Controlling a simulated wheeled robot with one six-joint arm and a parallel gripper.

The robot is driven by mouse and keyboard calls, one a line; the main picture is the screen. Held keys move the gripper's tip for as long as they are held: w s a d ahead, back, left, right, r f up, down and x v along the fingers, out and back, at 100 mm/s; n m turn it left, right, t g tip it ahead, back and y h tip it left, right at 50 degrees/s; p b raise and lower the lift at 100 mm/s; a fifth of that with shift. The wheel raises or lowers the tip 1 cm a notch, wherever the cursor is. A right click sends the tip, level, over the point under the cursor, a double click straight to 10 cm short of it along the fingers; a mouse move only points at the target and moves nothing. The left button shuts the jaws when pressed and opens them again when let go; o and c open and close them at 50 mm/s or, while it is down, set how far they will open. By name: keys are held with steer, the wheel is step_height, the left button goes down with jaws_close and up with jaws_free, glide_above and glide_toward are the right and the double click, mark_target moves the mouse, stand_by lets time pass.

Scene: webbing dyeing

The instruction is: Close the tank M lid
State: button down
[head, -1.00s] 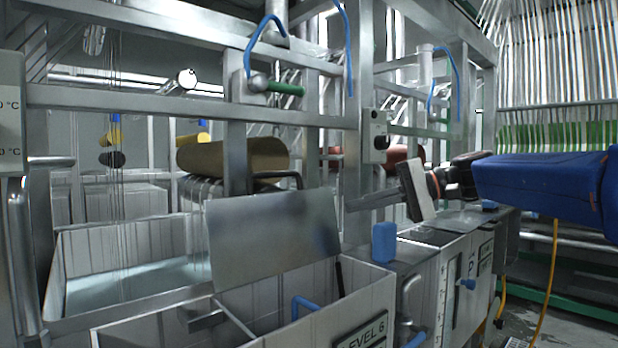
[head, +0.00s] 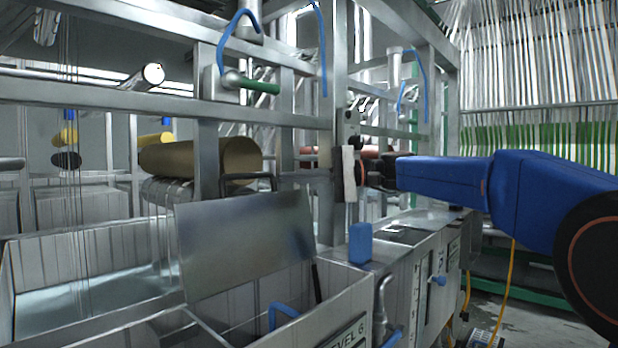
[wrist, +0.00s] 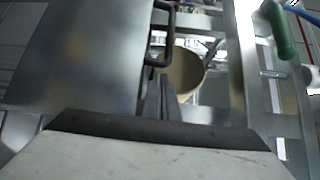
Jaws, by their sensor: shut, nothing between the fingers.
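The lid (head: 245,245) is a plain grey metal panel, standing raised and tilted back over an open-topped metal tank (head: 345,300) marked "LEVEL 6". I cannot read an M on it. A dark bar handle (head: 248,178) shows at the lid's top edge. In the wrist view the lid (wrist: 80,55) fills the left and the handle (wrist: 163,35) is just ahead of the fingers. My gripper (head: 300,175) is shut and empty, right of the lid's upper edge, apparently apart from the handle. The shut fingers also show in the wrist view (wrist: 160,88).
A metal frame (head: 160,100) with a valve with a green grip (head: 252,84) and blue hoses rises behind the lid. A brown roll (head: 190,157) lies behind it. A blue block (head: 360,243) stands right of the tank. A liquid-filled basin (head: 90,290) is at left.

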steer(key=shift+a, duration=1.05)
steer(key=shift+s+d, duration=0.1)
steer(key=shift+s, duration=0.05)
